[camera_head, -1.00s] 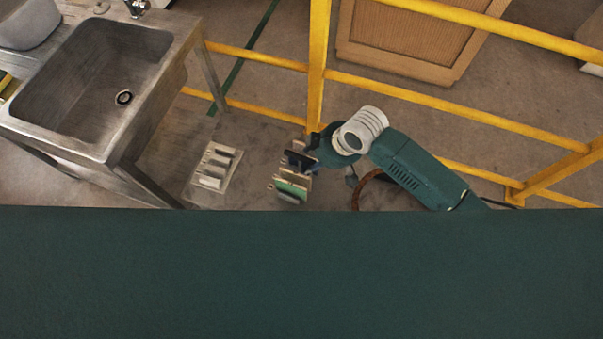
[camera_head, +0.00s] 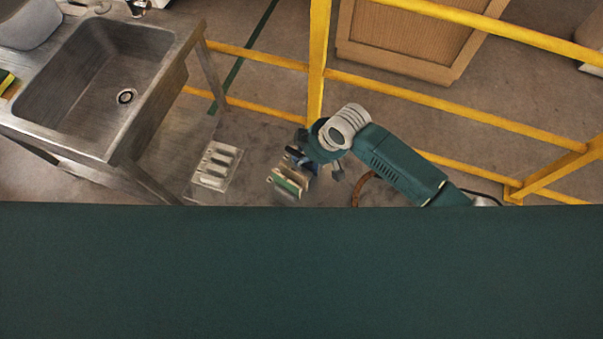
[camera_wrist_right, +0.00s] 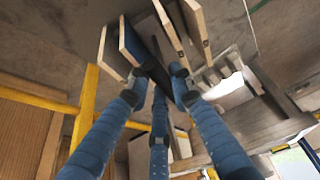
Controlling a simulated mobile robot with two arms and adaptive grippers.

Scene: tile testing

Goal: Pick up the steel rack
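The steel rack shows as a dark bar (camera_wrist_right: 155,64) between pale tiles (camera_wrist_right: 132,42) in the right wrist view. In the head view the tiles (camera_head: 288,180), one with a green face, hang tilted and slightly blurred below my right gripper (camera_head: 299,159). The rack's body is mostly hidden there. My right gripper's blue fingers (camera_wrist_right: 158,86) close around the dark bar, with tiles on both sides. My left gripper is not in view.
A pale slotted holder (camera_head: 217,165) lies to the left of the rack. A steel sink (camera_head: 110,80) stands at the upper left. Yellow rails (camera_head: 450,103) run behind my right arm, with a wooden cabinet (camera_head: 410,40) beyond. A large dark green surface fills the front.

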